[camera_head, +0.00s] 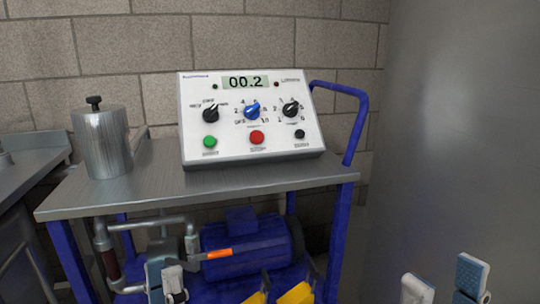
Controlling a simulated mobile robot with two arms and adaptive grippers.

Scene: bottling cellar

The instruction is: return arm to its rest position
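My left gripper (165,278) shows at the bottom, left of centre, in front of the cart's lower part. Its two fingers appear close together and partly overlap, so whether they are shut is unclear. My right gripper (443,286) is at the bottom right, in front of the plain grey surface. Its two fingers stand apart with nothing seen between them. Most of both grippers is cut off by the lower edge.
A control box (251,119) reading 00.2 and a metal canister (102,145) stand on the steel-topped cart (240,178). A grey surface (465,130) fills the right side.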

